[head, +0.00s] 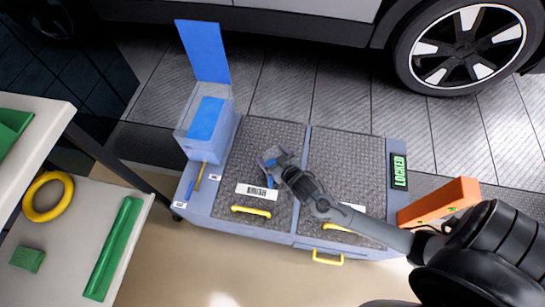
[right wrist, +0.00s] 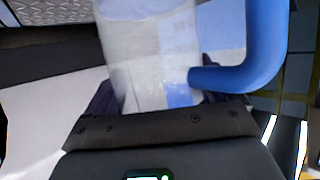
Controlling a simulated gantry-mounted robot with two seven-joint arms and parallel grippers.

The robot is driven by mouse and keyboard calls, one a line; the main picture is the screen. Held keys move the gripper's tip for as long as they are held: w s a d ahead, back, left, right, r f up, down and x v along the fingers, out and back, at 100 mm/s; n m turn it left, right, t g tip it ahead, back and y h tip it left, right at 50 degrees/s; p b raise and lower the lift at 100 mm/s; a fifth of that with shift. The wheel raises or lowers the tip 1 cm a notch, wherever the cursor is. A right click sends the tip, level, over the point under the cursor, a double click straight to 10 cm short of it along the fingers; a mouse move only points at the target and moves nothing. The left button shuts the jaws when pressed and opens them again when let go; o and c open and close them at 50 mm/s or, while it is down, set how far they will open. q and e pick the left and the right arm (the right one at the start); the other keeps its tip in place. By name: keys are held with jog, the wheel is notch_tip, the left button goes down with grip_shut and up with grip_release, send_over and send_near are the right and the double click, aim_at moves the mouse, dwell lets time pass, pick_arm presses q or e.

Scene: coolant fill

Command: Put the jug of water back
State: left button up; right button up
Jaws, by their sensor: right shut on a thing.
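In the right wrist view, a clear jug (right wrist: 150,45) with a thick blue handle (right wrist: 268,50) fills the space between my fingers. My right gripper (head: 277,166) is shut on the jug. In the head view the jug (head: 270,158) is small and partly hidden by my gripper, over the left dark textured panel of the cart top. The water level inside it cannot be made out. My left gripper is not in view.
The grey-blue cart (head: 215,215) has yellow handles and a "LOCKED" display (head: 399,172). A pale box (head: 207,145) with a raised blue panel (head: 204,52) stands at its back left. An orange block (head: 440,203) is at right. A white bench (head: 75,240) is at left, a car behind.

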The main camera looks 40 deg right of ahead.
jog(key=shift+w+r, duration=0.1)
jog(key=o, duration=1.5)
jog(key=shift+o, duration=1.1)
